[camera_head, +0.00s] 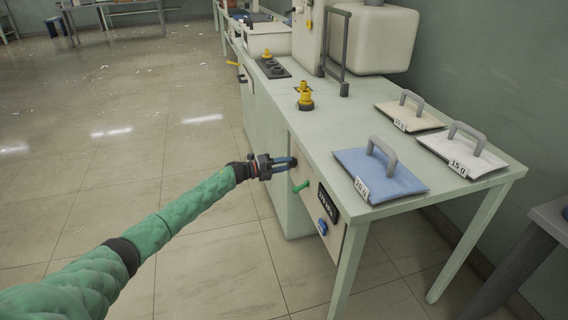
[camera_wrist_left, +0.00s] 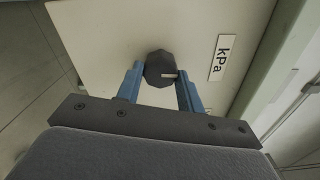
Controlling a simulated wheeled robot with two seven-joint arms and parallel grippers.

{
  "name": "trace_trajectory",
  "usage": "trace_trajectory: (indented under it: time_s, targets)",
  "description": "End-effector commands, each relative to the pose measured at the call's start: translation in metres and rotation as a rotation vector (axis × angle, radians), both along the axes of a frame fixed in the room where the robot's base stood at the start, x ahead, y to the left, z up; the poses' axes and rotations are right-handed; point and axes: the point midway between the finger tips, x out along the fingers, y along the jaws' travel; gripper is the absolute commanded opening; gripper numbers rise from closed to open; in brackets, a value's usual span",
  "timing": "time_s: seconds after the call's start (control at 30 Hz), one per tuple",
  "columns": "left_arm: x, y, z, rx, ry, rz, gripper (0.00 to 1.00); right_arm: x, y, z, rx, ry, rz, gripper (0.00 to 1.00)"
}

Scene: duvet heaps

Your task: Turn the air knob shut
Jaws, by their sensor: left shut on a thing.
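My left gripper (camera_head: 285,163) reaches in from the left to the front panel (camera_head: 309,212) of the pale green bench. In the left wrist view its blue fingers are shut on a dark, many-sided knob (camera_wrist_left: 159,64), one finger on each side. The knob has a pale pointer mark towards its right side and sits on a cream panel beside a "kPa" label (camera_wrist_left: 222,57). In the head view the gripper mostly hides this knob. My right gripper is not in view.
Right of the gripper are a green lever (camera_head: 301,186), a dark display (camera_head: 328,204) and a blue knob (camera_head: 323,227). On the bench (camera_head: 330,117) lie a blue pad (camera_head: 399,177), a white pad (camera_head: 462,153), a cream pad (camera_head: 410,119) and a yellow fitting (camera_head: 305,96).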

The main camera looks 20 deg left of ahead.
Motion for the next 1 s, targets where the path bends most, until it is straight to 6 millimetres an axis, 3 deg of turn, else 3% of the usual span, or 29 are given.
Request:
trace_trajectory:
  time_s: [0.27, 1.0]
  targets:
    - [0.002, 0.003, 0.006, -0.088, 0.13, 0.006, 0.15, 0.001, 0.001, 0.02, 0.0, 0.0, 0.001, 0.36]
    - [0.002, 0.003, 0.006, -0.479, 0.705, 0.006, 0.15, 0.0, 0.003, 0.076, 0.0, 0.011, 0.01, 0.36]
